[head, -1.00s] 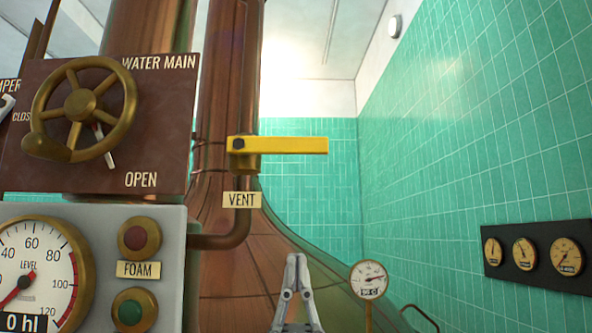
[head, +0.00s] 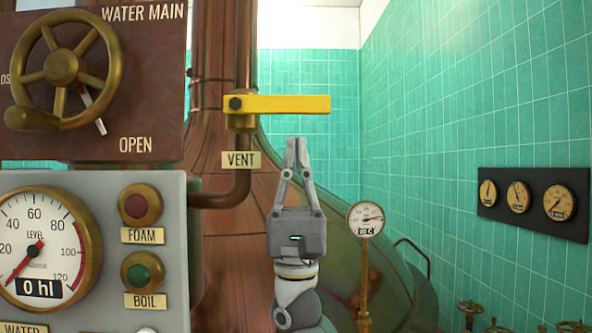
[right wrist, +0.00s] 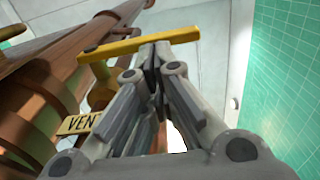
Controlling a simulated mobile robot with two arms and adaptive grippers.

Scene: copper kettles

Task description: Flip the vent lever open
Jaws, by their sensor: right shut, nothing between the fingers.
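The yellow vent lever (head: 290,104) lies horizontal, pointing right from its brass valve (head: 241,122) on the copper pipe. A VENT label (head: 241,160) hangs just below the valve. My right gripper (head: 297,142) is shut and empty, pointing up, and appears below the lever's outer half in the head view. In the right wrist view the lever (right wrist: 110,47) crosses beyond the shut fingertips (right wrist: 152,50); I cannot tell whether they touch it. My left gripper is not in view.
A panel with a water main handwheel (head: 62,68), a level gauge (head: 42,250), and FOAM (head: 140,205) and BOIL (head: 142,272) buttons stands at left. A thermometer dial (head: 365,218) stands right of my gripper. Space right of the lever looks clear.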

